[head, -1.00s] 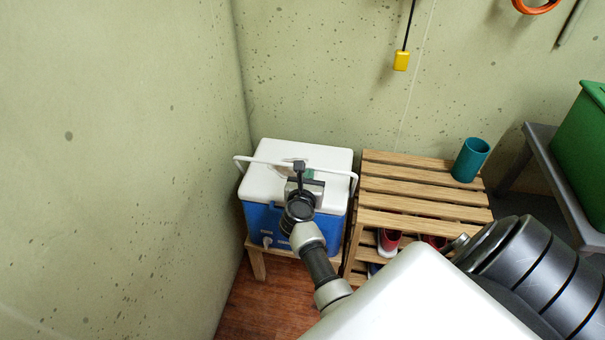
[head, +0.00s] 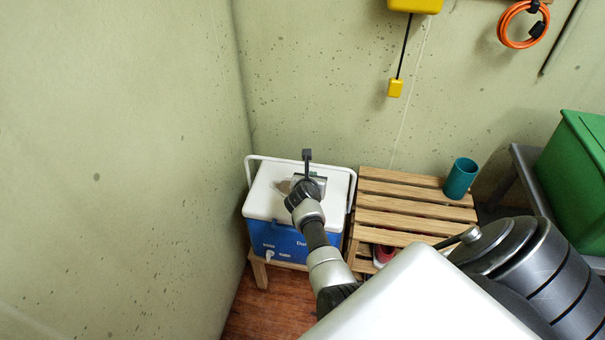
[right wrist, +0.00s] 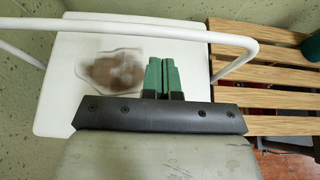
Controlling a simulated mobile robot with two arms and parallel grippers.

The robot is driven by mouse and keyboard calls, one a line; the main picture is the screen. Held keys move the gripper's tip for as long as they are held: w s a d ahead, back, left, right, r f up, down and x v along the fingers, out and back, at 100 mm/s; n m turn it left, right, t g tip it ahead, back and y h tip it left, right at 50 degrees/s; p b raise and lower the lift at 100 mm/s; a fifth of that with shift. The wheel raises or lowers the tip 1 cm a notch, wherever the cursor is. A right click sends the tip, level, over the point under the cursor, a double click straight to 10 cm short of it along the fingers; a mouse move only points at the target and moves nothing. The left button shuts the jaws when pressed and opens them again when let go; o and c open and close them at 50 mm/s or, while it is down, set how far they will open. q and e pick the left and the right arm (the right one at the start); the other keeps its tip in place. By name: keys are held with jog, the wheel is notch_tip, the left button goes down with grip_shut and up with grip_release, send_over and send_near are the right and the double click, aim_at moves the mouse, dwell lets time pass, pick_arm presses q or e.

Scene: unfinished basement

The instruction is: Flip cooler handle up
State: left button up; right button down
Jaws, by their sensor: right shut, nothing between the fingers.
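The cooler has a white lid (head: 265,200) and a blue body (head: 272,238), and stands on a low wooden stand in the corner. Its white handle (head: 270,158) is swung up above the lid, with its crossbar toward the back wall. My right gripper (head: 313,176) is over the lid near the middle of the crossbar, partly hidden by its own wrist. In the right wrist view its green fingers (right wrist: 163,75) are together and empty, and the handle bar (right wrist: 130,22) crosses beyond their tips. I cannot tell whether they touch it. My left gripper is out of view.
A slatted wooden rack (head: 400,205) stands close on the cooler's right, with a teal cup (head: 460,178) on top and shoes below. A green bin (head: 578,170) is at far right. Walls close in behind and on the left.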

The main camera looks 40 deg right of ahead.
pick_arm(q)
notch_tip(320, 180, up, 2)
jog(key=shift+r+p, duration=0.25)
jog(key=shift+p, duration=0.6)
pick_arm(e)
jog(key=w+d, duration=0.1)
jog(key=w+d+r, duration=0.1)
jog(key=shift+d, duration=0.3)
jog(key=shift+w, duration=0.1)
